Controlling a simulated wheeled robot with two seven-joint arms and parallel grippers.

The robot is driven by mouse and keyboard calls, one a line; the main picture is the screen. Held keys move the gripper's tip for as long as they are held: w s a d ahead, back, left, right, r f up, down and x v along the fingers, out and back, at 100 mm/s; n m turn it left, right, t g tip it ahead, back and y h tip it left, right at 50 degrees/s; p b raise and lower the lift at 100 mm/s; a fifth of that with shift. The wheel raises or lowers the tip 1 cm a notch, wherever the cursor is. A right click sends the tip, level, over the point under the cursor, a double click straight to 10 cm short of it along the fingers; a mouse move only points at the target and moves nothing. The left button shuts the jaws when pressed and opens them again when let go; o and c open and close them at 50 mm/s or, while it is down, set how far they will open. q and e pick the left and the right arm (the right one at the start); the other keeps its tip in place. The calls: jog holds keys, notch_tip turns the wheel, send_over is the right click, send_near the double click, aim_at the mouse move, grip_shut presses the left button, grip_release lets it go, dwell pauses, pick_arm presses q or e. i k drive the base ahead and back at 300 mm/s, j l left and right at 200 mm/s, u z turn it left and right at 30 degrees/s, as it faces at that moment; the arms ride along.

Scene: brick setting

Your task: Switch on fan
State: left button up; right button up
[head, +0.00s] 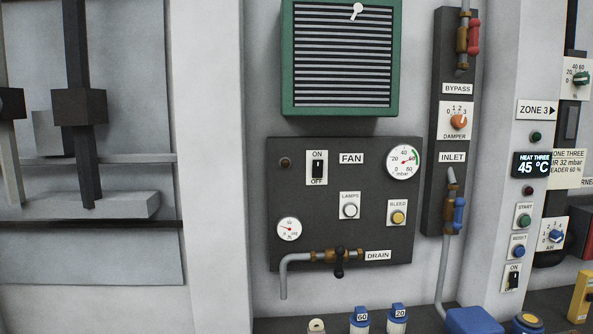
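A small dark red lamp (285,163) left of the switch looks unlit. Neither of my grippers shows in the head view, and nothing covers the switch.
The panel also carries a LAMPS button (350,211), a yellow BLEED button (398,218), two gauges and a DRAIN valve (339,262) that sticks out. A green louvred grille (341,58) is above. Another ON/OFF switch (513,281) is at far right. Blue-capped containers (359,320) stand below.

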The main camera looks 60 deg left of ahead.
aim_at(318, 164)
jog(key=u, duration=1.8)
